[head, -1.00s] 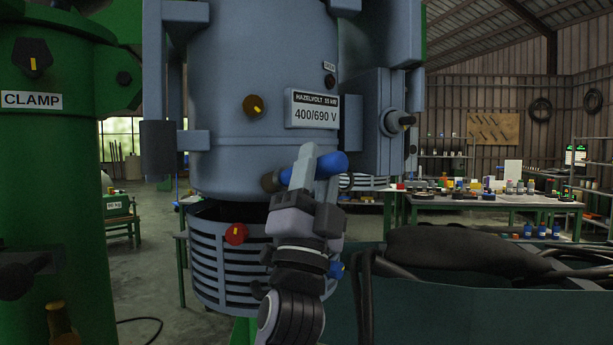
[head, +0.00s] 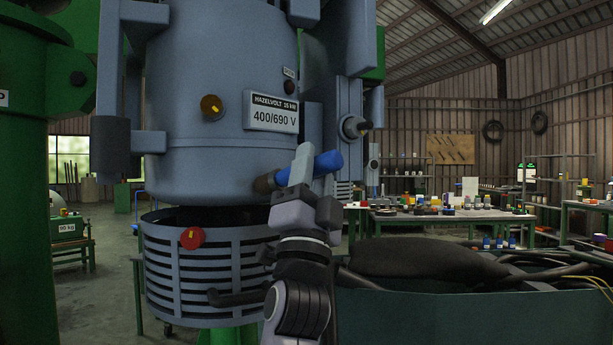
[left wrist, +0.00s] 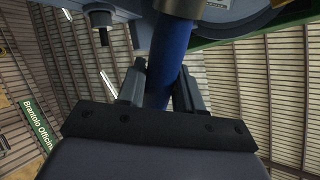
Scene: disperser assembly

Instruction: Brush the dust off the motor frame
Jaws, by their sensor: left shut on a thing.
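The motor frame (head: 220,100) is a large blue-grey cylinder with a plate reading "HAZELVOLT" and "400/690 V". It stands upright at the left of centre in the head view. My left gripper (head: 307,172) is shut on a brush (head: 328,162) with a blue handle. The brush lies nearly level, its brown end (head: 264,184) pointing left at the lower right edge of the frame. I cannot tell whether it touches. The blue handle (left wrist: 172,60) also shows between the fingers in the left wrist view. I cannot make out dust. My right gripper is not in view.
A slatted grey ring (head: 205,290) with a red knob (head: 192,238) sits below the frame. A green column (head: 22,200) stands at the left. A dark green bin (head: 430,315) with black hoses is at the right. A workbench (head: 450,216) stands behind.

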